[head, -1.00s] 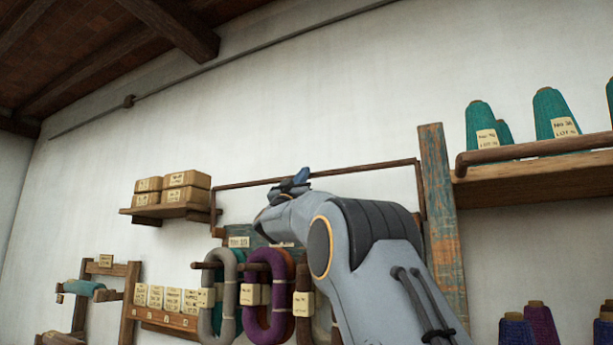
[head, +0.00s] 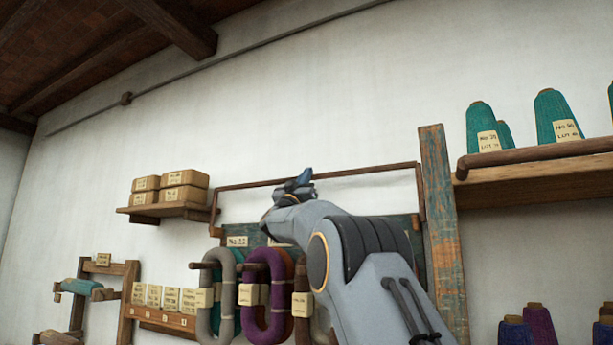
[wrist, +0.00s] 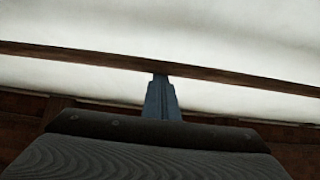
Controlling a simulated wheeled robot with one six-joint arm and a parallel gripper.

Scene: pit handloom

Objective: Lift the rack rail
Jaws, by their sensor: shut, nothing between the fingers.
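The rack rail (head: 365,171) is a thin brown bar with downturned ends. It runs along the white wall above the hanging skeins in the head view. In the wrist view the rail (wrist: 80,54) crosses the whole picture, slightly tilted. My gripper (head: 304,175) is at about the middle of the rail, its blue fingers pointing up. In the wrist view the shut fingers (wrist: 161,84) meet the rail's lower edge in the picture. I cannot tell whether they touch it. Nothing shows between the fingers. My arm hides part of the rack below.
Below the rail hang a grey skein (head: 222,290) and a purple skein (head: 264,300) before a dark panel (head: 237,232). A post (head: 443,235) stands right of the rail. A shelf (head: 530,185) bears teal cones. Boxes (head: 185,186) sit on a left shelf.

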